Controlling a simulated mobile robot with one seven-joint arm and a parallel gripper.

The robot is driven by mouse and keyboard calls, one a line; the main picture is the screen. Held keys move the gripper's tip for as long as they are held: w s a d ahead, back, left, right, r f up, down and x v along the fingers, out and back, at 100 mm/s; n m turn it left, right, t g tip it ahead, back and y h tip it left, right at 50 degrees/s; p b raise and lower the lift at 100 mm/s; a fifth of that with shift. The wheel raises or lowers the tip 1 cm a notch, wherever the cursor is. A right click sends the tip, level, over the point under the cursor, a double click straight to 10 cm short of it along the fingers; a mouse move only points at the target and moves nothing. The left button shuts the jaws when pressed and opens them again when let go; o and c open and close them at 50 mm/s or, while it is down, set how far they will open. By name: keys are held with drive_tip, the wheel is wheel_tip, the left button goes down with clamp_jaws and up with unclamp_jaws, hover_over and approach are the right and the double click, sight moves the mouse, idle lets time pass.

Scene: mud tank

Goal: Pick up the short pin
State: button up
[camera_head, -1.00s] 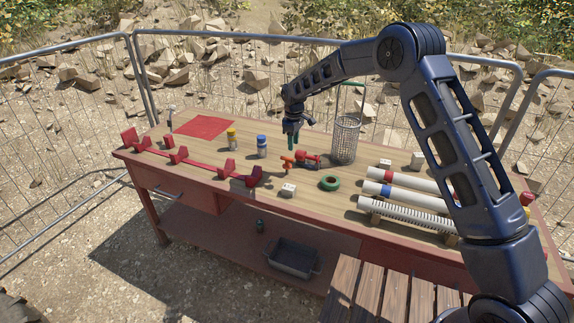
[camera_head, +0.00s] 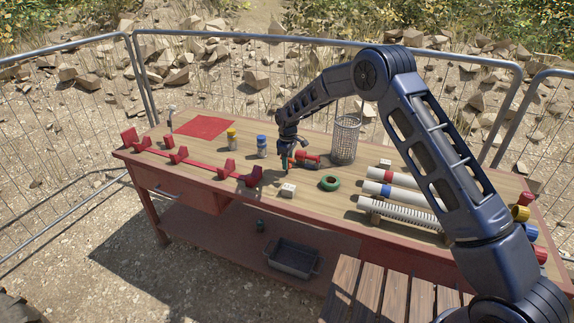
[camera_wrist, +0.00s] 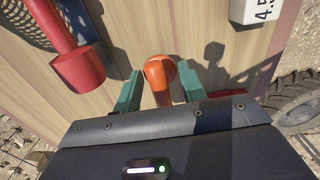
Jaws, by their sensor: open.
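An orange pin-like piece with a rounded head (camera_wrist: 160,70) stands out between the two green fingers in the wrist view; I take it as the short pin. My gripper (camera_wrist: 160,88) is open, one finger on each side of the piece, with a visible gap on both sides. In the head view my gripper (camera_head: 287,163) is low over the table and largely hides the orange piece. A red piece with a thick cylindrical end (camera_wrist: 78,68) lies close to the left finger; it also shows in the head view (camera_head: 308,160).
A white block (camera_wrist: 262,10) marked with digits lies at the upper right of the wrist view.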

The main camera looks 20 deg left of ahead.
wheel_tip(320, 180, down, 3)
drive_tip(key=shift+f, duration=0.15)
drive_tip(key=c, duration=0.6)
